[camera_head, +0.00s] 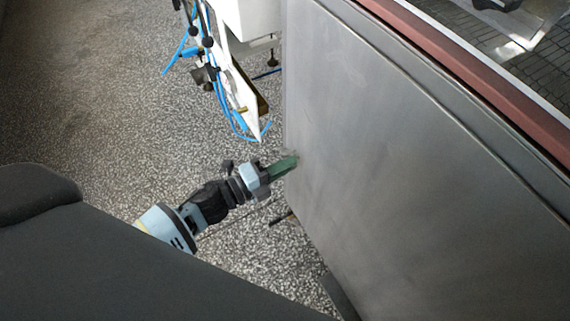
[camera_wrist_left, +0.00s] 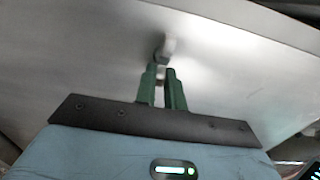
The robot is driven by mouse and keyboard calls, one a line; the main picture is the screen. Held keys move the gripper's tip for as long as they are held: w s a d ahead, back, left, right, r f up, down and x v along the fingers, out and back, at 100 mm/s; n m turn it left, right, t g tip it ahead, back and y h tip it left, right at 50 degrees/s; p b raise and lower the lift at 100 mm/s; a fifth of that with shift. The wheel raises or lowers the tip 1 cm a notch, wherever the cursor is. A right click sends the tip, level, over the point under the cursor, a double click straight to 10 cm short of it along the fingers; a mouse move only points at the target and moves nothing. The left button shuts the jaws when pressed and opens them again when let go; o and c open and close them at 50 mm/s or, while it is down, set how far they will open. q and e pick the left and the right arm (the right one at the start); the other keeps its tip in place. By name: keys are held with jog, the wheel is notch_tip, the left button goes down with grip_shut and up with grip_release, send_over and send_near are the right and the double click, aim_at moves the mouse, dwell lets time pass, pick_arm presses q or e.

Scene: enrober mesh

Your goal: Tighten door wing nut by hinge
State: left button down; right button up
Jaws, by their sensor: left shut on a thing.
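The wing nut (camera_wrist_left: 163,48) is a small metal piece on the grey metal door panel, seen in the left wrist view. My left gripper (camera_wrist_left: 162,74) has green fingers, and their tips are shut on the wing nut at the panel face. In the head view my left gripper (camera_head: 292,160) reaches in from the lower left, with its fingertips at the left part of the door panel (camera_head: 390,160). The wing nut is hidden there by the fingers. The hinge cannot be made out. My right gripper is not in view.
A white machine frame (camera_head: 250,18) with blue hoses (camera_head: 228,108) and black knobs stands behind the gripper, left of the panel. A reddish-brown rail (camera_head: 480,72) runs along the panel's top edge. The speckled floor (camera_head: 110,110) at left is clear.

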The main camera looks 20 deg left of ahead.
pick_arm(q)
jog(key=shift+f, duration=0.1)
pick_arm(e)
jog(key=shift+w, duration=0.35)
pick_arm(q)
jog(key=c, duration=1.5)
grip_release()
jog(key=v, duration=0.8)
jog(key=shift+p, duration=0.4)
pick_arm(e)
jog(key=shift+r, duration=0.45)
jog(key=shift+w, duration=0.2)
